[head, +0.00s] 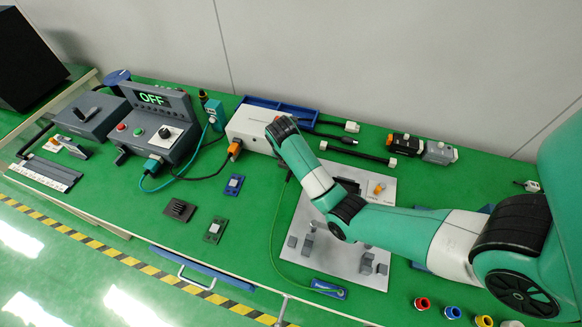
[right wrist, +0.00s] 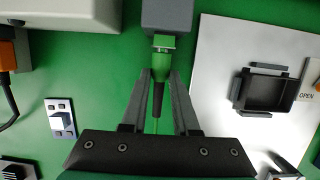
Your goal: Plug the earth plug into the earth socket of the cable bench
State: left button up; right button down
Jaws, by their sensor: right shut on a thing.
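In the right wrist view my right gripper (right wrist: 159,82) is shut on the green earth plug (right wrist: 160,67), whose dark tail and thin green cable run back between the fingers. The plug's front end meets the lower edge of a grey block (right wrist: 167,15), apparently the earth socket. How deep it sits inside cannot be told. In the head view my right arm's wrist hides the gripper, plug and socket. The thin green cable (head: 272,235) shows below the wrist, curving down to a blue tag (head: 328,289). My left gripper is not in view.
A white box (head: 247,128) with an orange plug (head: 234,149) stands left of my wrist. A pale plate (head: 345,225) with grey fittings lies under my arm. A control box (head: 158,128) showing OFF stands at left.

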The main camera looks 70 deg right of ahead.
aim_at(289, 176)
jog(key=shift+d+b, duration=0.25)
jog(key=shift+b, duration=0.1)
jog(key=c, duration=0.6)
grip_release()
jog(key=shift+d, duration=0.1)
jog(key=p+v, duration=1.1)
jog(key=shift+r+p, duration=0.3)
jog(key=shift+p, duration=0.05)
